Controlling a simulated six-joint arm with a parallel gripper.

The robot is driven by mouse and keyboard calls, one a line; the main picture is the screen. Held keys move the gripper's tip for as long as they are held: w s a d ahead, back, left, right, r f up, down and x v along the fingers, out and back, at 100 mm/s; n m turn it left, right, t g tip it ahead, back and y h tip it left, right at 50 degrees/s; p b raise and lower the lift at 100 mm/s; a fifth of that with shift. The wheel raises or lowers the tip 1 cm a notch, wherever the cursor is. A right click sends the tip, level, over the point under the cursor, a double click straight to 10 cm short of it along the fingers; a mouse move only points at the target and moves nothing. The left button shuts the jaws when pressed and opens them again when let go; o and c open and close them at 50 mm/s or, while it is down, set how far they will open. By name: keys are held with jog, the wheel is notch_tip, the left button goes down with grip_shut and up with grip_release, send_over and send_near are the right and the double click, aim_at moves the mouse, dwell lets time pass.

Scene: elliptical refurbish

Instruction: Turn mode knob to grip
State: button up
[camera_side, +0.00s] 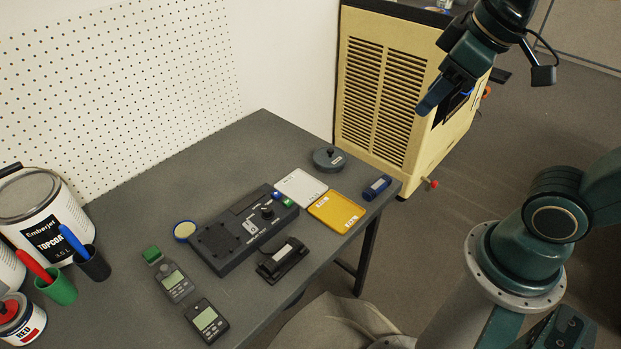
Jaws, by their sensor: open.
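The dark control box (225,258) lies on the grey table. A small black knob (267,211) stands on its top, near its right end, beside small blue and green buttons. The knob's marking is too small to read, so I cannot tell which mode it points to. My gripper (437,108) is at the upper right, open and empty. It is raised well away from the box, in front of the cream cabinet in this view.
A white tray (318,187) and a yellow tray (321,215) lie right of the box. A black holder (266,275), a blue item (377,187) and handheld meters (207,321) lie near it. Paint cans (36,208) and pen cups (93,263) stand left. A cream cabinet (360,150) stands behind.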

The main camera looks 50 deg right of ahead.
jog(key=w+a+n+g, duration=0.15)
jog(key=w+n, duration=0.25)
jog(key=w, duration=0.4)
jog(key=n+g, duration=0.4)
jog(key=n, duration=0.8)
send_over(267, 209)
notch_tip(267, 209, down, 22)
jog(key=shift+t, duration=0.25)
notch_tip(267, 209, down, 14)
jog(key=shift+r, duration=0.2)
jog(key=c, duration=1)
